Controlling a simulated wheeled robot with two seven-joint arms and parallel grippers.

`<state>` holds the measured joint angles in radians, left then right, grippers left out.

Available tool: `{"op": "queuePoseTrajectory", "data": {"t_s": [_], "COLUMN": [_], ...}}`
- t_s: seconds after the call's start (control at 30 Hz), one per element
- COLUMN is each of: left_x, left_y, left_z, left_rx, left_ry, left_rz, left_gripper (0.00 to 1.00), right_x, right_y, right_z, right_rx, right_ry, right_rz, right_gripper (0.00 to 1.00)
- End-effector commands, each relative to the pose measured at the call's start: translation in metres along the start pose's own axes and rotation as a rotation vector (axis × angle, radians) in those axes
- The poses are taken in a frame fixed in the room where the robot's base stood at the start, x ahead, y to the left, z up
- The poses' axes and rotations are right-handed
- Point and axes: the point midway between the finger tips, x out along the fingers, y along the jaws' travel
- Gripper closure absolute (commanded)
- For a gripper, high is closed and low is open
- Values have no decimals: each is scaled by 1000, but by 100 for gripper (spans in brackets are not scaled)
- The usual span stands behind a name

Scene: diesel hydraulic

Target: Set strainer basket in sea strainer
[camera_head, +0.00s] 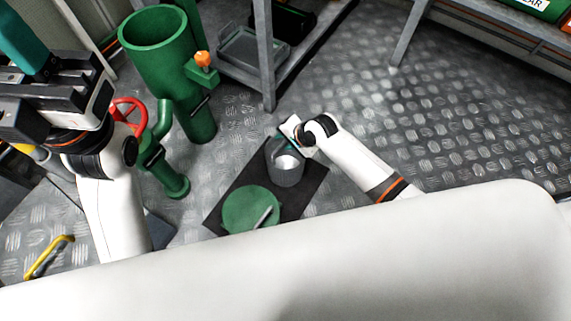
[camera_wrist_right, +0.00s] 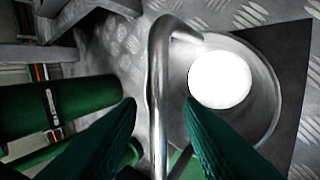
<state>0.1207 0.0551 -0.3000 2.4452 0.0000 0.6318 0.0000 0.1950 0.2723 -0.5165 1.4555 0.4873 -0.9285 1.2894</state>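The metal strainer basket (camera_head: 286,172) stands upright on a dark mat (camera_head: 306,193). In the right wrist view its round body (camera_wrist_right: 262,98) shows bright inside, with a bent metal handle (camera_wrist_right: 158,90) rising over it. My right gripper (camera_head: 284,140) is at the top of the basket. Its two green fingers are apart, one each side of the handle, with gaps visible. The sea strainer (camera_head: 187,78) is a green upright cylinder with an open top, left of the basket. My left gripper (camera_head: 38,62) is at the upper left; its finger gap is not clear.
A round green lid (camera_head: 245,208) with a handle lies on the mat near the basket. A red handwheel (camera_head: 130,112) and green pipework stand beside the strainer. A grey shelf frame (camera_head: 265,60) is behind. A yellow-handled tool (camera_head: 48,257) lies lower left. Floor at right is clear.

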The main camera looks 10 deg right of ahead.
Motion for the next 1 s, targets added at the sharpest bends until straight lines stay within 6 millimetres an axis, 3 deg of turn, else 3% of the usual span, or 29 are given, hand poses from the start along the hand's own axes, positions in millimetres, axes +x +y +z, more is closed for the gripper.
{"op": "queuePoseTrajectory", "data": {"t_s": [0.03,0.13,0.43,0.47,0.67,1.0], "left_x": [-2,3,8,8,7,7], "left_y": [-1,-2,-2,-2,-2,-2], "left_z": [2,3,4,4,4,4], "left_rx": [2,5,6,6,6,5], "left_ry": [-19,-35,-43,-43,-43,-43], "left_rz": [-6,-13,-17,-17,-17,-17], "left_gripper": [64,64,64,64,64,64], "right_x": [11,17,18,18,18,18], "right_y": [-2,-1,0,0,0,1], "right_z": [0,0,0,0,0,0], "right_rx": [0,0,0,0,0,0], "right_ry": [1,0,0,0,0,0], "right_rz": [1,1,0,0,0,2], "right_gripper": [67,67,67,68,100,100]}}
